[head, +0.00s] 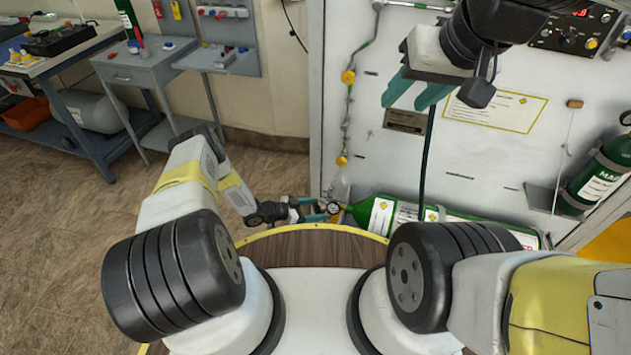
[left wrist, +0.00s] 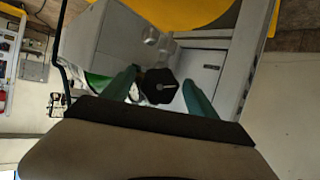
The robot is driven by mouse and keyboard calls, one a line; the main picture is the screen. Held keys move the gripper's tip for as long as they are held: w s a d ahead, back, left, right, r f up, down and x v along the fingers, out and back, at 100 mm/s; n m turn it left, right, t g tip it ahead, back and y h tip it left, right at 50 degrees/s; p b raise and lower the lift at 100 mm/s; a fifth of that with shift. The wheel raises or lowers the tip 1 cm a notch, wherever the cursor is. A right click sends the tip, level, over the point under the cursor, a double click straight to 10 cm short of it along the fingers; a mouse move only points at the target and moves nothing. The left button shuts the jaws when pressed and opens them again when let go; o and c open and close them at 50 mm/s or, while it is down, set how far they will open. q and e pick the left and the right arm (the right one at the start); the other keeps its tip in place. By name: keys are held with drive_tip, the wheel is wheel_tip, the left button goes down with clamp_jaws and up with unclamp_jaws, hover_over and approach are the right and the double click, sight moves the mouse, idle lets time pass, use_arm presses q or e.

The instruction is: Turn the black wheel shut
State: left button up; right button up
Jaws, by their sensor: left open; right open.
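The black wheel (left wrist: 159,86) shows in the left wrist view as a dark, many-sided knob with a pale mark on its face. My left gripper (left wrist: 160,93) is open, with one teal finger on each side of the wheel. A gap shows between the wheel and the right-hand finger; I cannot tell whether the left-hand finger touches it. In the head view my left gripper (head: 312,212) is low, beside a small round gauge (head: 333,208) at the neck of a lying green cylinder (head: 381,216). The wheel is not clear there. My right gripper (head: 412,92) is open and empty, high before the white panel.
The white panel (head: 385,165) carries a pipe with brass fittings (head: 348,77) and a control box (head: 570,28). Another green cylinder (head: 602,172) stands tilted at right. A grey cart (head: 145,68) and workbench stand at left. Floor between them and me is clear.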

use_arm(q)
drive_tip(key=c, duration=1.4)
drive_tip(key=shift+o, duration=0.2)
drive_tip(key=m+t, duration=0.2)
drive_tip(key=m, duration=0.1)
drive_tip(key=shift+y, duration=0.4)
drive_tip(key=m+t, duration=0.2)
drive_tip(key=m, duration=0.2)
drive_tip(key=shift+t, duration=0.4)
drive_tip(key=m+t, duration=0.2)
drive_tip(key=m, duration=0.2)
drive_tip(key=m+t+h, duration=0.1)
drive_tip(key=m, duration=0.3)
drive_tip(key=shift+m+t, duration=0.3)
